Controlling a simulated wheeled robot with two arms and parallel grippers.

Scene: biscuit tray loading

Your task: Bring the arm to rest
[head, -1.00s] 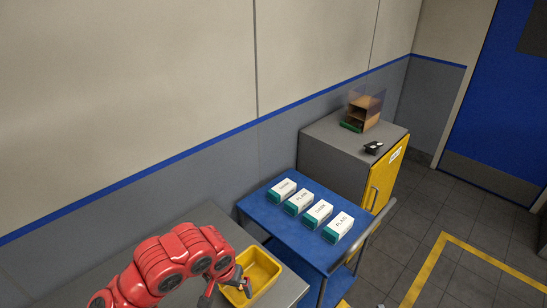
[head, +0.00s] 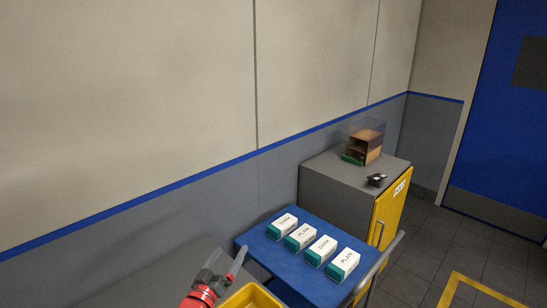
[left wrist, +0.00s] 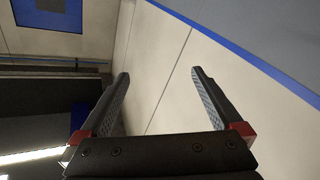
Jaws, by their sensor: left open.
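My left gripper (head: 226,262) is at the lower middle of the head view, above the grey table and beside the yellow tray. Its two fingers point up and stand apart. In the left wrist view the gripper (left wrist: 158,82) is open, with nothing between its fingers and the wall behind them. Only the red wrist end of my left arm shows in the head view. My right gripper is not in view.
A yellow tray (head: 232,301) sits at the bottom edge, partly cut off. The blue cart (head: 262,252) holds several white and green boxes labelled DARK or PLAIN. A grey cabinet (head: 335,190) with a yellow door bears a wooden box (head: 364,147) and a small black item (head: 377,180).

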